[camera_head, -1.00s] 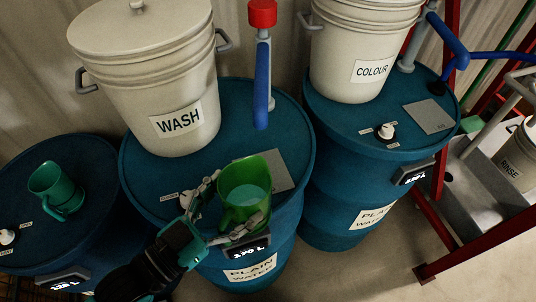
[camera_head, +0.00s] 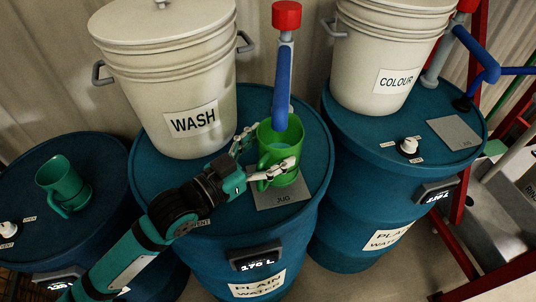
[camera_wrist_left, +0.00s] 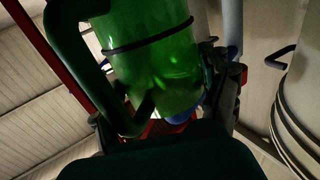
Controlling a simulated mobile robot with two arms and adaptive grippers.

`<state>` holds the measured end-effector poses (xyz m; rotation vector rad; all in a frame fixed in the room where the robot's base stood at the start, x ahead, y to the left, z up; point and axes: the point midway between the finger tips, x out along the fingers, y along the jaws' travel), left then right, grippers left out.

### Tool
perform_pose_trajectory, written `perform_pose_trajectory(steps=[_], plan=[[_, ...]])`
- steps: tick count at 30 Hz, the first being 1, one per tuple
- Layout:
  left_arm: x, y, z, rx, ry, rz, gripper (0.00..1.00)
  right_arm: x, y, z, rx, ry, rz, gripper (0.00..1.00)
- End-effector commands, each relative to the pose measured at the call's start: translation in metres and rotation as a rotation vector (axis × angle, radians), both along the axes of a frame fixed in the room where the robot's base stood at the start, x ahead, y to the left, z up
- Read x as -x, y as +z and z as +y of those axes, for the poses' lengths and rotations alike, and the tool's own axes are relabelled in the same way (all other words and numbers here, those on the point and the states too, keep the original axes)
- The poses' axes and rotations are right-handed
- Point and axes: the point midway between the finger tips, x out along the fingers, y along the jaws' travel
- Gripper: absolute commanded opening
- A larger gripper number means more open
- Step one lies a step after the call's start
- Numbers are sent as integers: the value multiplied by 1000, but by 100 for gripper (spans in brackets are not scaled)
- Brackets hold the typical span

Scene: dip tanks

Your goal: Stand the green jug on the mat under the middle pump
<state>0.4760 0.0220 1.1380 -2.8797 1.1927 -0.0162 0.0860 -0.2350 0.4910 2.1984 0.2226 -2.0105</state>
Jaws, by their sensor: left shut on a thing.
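The green jug (camera_head: 268,140) is translucent and roughly upright over the middle drum, with the blue spout of the middle pump (camera_head: 285,60) reaching down at its mouth. My left gripper (camera_head: 268,154) is shut on the jug, one finger on each side. The jug fills much of the left wrist view (camera_wrist_left: 155,60). The grey mat (camera_head: 283,199), marked JUG, shows below and in front of the jug; its back part is hidden. I cannot tell whether the jug's base touches the mat. My right gripper is not in view.
A WASH bucket (camera_head: 165,80) stands on the middle drum, left of the jug. A COLOUR bucket (camera_head: 385,60) and another grey mat (camera_head: 455,132) are on the right drum. A teal jug (camera_head: 62,182) stands on the left drum. A red frame (camera_head: 462,205) is at right.

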Motion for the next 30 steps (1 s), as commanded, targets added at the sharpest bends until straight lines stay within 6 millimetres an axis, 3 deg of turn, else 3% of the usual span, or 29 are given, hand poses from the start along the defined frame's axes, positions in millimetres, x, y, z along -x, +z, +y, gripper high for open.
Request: perform_pose_trajectory(steps=[6,17,18,23,30], plan=[[1,-24,1,0,0,-1,25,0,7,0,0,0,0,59],[1,-28,0,1,0,-2,25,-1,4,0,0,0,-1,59],[1,-30,1,-2,0,1,81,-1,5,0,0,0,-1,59],[1,-30,0,-2,0,2,100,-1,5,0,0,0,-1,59],[1,-29,1,-2,0,2,100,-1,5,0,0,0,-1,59]])
